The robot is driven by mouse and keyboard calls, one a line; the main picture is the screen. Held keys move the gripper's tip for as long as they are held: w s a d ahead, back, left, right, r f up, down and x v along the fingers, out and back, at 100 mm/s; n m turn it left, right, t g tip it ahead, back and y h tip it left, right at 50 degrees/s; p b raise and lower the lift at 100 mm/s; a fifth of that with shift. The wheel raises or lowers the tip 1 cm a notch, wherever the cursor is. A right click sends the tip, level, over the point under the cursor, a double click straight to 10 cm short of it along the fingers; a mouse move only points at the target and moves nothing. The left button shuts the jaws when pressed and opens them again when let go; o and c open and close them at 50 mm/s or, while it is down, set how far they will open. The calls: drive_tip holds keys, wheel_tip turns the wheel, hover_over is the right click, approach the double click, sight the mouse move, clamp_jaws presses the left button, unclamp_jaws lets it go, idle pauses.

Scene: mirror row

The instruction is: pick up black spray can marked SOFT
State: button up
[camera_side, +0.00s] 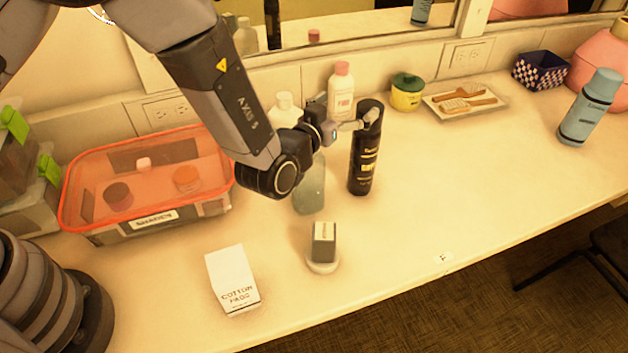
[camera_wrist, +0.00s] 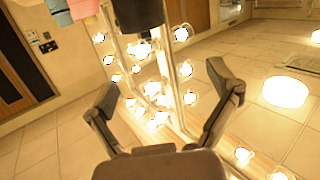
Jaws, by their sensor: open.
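A tall black spray can (camera_side: 362,165) with gold lettering stands upright on the counter in the side view. The lettering is too small to read surely. My gripper (camera_side: 356,122) is at the can's upper part, coming from the left, and one finger overlaps the can near its top. I cannot tell whether it touches. In the wrist view my gripper (camera_wrist: 168,80) has its two fingers spread wide with nothing between them. A dark cylinder (camera_wrist: 138,14), which looks like the can, shows at the top edge, beyond the fingers.
A pink-capped bottle (camera_side: 341,92) and white bottle (camera_side: 284,108) stand behind. A translucent grey-green item (camera_side: 309,193) is left of the can.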

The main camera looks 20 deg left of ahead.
sight(360, 145)
drive_tip(key=shift+t, duration=0.5)
drive_tip(key=f, duration=0.3)
drive_tip(key=s+f, duration=0.1)
drive_tip(key=f, duration=0.3)
drive_tip(key=d+f, duration=0.1)
drive_tip(key=f, duration=0.3)
drive_tip(key=shift+s+f, duration=0.15)
drive_tip(key=shift+s, duration=0.2)
drive_tip(key=shift+w+d+r, duration=0.15)
drive_tip(key=shift+w+r, duration=0.05)
drive_tip(key=shift+w, duration=0.3)
drive_tip(key=w, duration=0.4)
drive_tip(key=w+d, duration=0.1)
drive_tip(key=w, duration=0.1)
drive_tip(key=shift+w, duration=0.25)
drive_tip(key=c, duration=1.3)
